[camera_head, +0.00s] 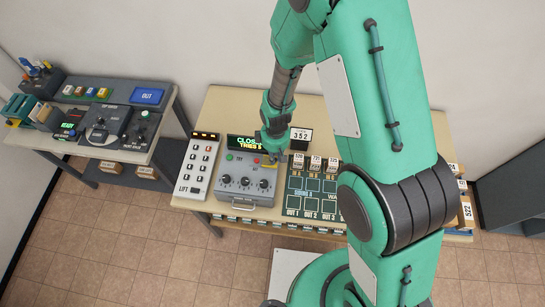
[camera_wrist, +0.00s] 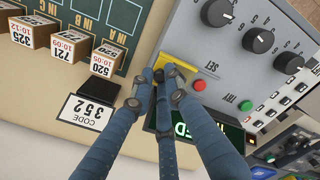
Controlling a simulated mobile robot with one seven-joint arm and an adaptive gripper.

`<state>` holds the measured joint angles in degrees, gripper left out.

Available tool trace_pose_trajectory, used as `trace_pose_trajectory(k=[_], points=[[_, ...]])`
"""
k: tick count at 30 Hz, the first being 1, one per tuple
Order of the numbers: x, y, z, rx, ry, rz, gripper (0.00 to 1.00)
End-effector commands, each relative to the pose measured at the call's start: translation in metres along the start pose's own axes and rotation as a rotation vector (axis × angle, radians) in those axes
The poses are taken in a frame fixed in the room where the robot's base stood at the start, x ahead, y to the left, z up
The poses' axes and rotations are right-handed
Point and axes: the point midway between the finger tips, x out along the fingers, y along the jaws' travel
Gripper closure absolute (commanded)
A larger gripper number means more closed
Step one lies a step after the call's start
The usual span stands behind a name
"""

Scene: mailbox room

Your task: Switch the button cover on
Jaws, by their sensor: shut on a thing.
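The grey control box (camera_head: 245,182) stands on the table, with three dark knobs, a lit display and a yellow piece (camera_head: 268,161) at its upper right. In the wrist view the yellow button cover (camera_wrist: 197,64) lies beside the SET label, partly hidden by my fingers. My gripper (camera_head: 275,150) is at that corner of the box. Its blue-grey fingers (camera_wrist: 167,78) are close together, with tips at the yellow cover; the exact contact is hidden. A green button (camera_wrist: 246,105) is by the TRY label. The display (camera_head: 246,142) is partly covered by my gripper.
A white LIFT keypad (camera_head: 196,167) stands left of the box. A green sorting board (camera_head: 308,190) with small numbered boxes lies to the right. A CODE 352 sign (camera_head: 300,137) stands behind it. A second desk (camera_head: 98,125) with devices is at the far left.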

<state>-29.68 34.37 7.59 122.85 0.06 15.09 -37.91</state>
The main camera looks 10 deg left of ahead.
Motion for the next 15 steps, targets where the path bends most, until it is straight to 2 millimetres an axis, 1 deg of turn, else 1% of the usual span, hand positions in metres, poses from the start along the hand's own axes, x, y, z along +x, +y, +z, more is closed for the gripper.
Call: trace_pose_trajectory(k=[7,8,10,11,15], points=[[-0.0004,0.0012,0.0027,0.001,-0.002,-0.001,1.0],[-0.0004,0.0012,0.0028,0.002,-0.002,-0.001,0.83],[-0.0003,0.0011,0.0029,0.002,-0.002,-0.001,0.7],[-0.0003,0.0011,0.0028,0.002,-0.002,-0.001,0.67],[-0.0002,0.0007,0.0023,0.001,-0.002,-0.001,0.67]])
